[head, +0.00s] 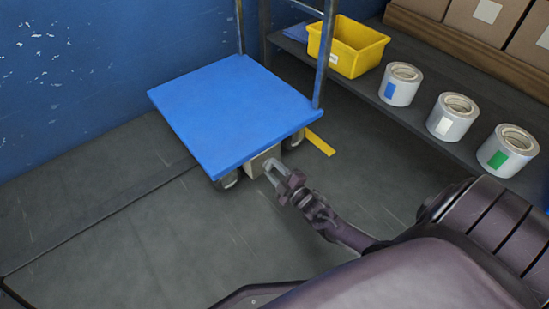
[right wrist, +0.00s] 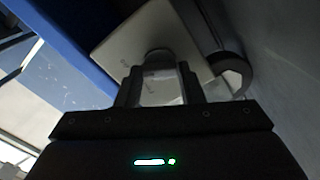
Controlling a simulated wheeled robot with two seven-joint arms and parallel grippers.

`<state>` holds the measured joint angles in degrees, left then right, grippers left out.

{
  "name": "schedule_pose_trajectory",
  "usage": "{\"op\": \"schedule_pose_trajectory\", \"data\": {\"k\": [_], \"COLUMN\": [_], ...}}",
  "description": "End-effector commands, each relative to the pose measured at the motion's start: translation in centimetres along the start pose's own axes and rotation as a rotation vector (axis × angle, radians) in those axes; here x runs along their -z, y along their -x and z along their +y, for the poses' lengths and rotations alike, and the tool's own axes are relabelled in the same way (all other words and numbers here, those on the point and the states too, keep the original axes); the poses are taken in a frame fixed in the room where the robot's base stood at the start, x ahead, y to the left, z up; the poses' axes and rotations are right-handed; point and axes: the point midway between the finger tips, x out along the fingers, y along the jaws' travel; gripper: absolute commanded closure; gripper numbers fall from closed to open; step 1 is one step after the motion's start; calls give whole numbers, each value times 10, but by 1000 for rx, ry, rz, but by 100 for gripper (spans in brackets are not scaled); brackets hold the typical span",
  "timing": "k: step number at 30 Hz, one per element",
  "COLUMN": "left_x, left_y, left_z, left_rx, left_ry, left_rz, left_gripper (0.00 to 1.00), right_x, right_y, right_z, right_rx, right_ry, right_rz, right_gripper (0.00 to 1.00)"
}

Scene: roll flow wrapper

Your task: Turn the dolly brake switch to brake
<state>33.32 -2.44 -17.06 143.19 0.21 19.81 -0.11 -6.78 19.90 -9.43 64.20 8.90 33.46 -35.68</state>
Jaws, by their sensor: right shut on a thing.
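A pale brake switch box (head: 261,159) sits under the deck's near edge. My right gripper (head: 273,171) reaches up to this box. My right gripper's fingers (right wrist: 158,82) are shut on the knob, one on each side. Lettering on the box is too faint to read. My left gripper is not in view.
A yellow strip (head: 320,143) lies on the floor beside the dolly. A shelf (head: 412,117) at the right bears a yellow bin (head: 349,50) and several white rolls, one with a green label (head: 507,150). A blue wall (head: 90,70) stands behind. Floor left of the dolly is clear.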

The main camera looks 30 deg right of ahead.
Motion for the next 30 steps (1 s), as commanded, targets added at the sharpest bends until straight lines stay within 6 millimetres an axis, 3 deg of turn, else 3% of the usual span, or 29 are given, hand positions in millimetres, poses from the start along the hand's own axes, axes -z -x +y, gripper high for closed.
{"op": "schedule_pose_trajectory", "data": {"k": [1,5,15,24,30], "left_x": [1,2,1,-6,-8], "left_y": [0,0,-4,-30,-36], "left_z": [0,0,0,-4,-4], "left_rx": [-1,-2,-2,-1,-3], "left_ry": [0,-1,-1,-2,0], "left_rz": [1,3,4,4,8], "left_gripper": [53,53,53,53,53], "right_x": [0,0,0,2,1], "right_y": [0,0,4,51,74], "right_z": [0,0,0,2,1], "right_rx": [1,1,2,4,1], "right_ry": [-1,-1,0,0,0], "right_rz": [0,0,-1,-3,-1], "right_gripper": [62,45,44,44,44]}}
